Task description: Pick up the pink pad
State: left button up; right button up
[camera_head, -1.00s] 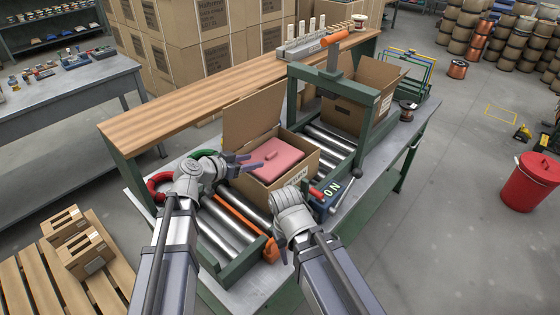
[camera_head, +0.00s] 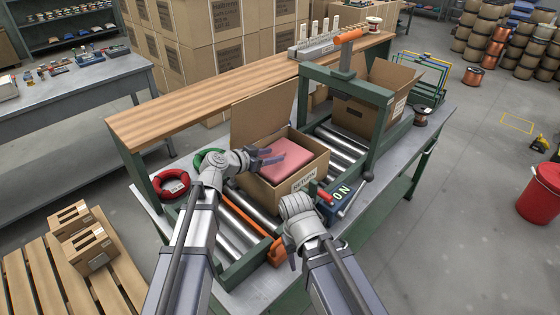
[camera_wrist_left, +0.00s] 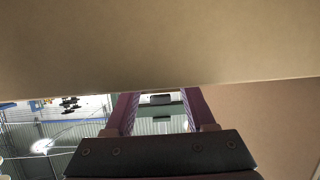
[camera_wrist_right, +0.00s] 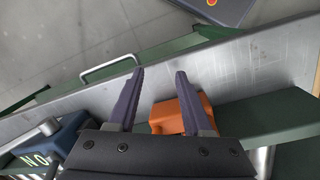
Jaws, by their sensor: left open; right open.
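The pink pad (camera_head: 285,162) lies inside an open cardboard box (camera_head: 297,187) on the roller conveyor in the head view. My left gripper (camera_head: 276,156) is open, its fingers reaching over the box's left side above the pad. I cannot tell whether they touch the pad. In the left wrist view the open fingers (camera_wrist_left: 160,110) show with a cardboard surface (camera_wrist_left: 150,45) across the top; the pad is not visible there. My right gripper is open and empty in the right wrist view (camera_wrist_right: 158,88), over the bench's front edge; in the head view its fingers are mostly hidden.
A box flap (camera_head: 262,112) stands up behind the pad. A green press frame (camera_head: 378,120) with a lever rises to the right. An orange bar (camera_head: 250,215) runs along the rollers. A red ring (camera_head: 171,183) lies at the left. A second box (camera_head: 352,118) stands beyond the frame.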

aim_at(279, 154)
pick_arm(q)
jog(key=x, duration=0.3)
jog(key=shift+b, duration=0.35)
grip_shut()
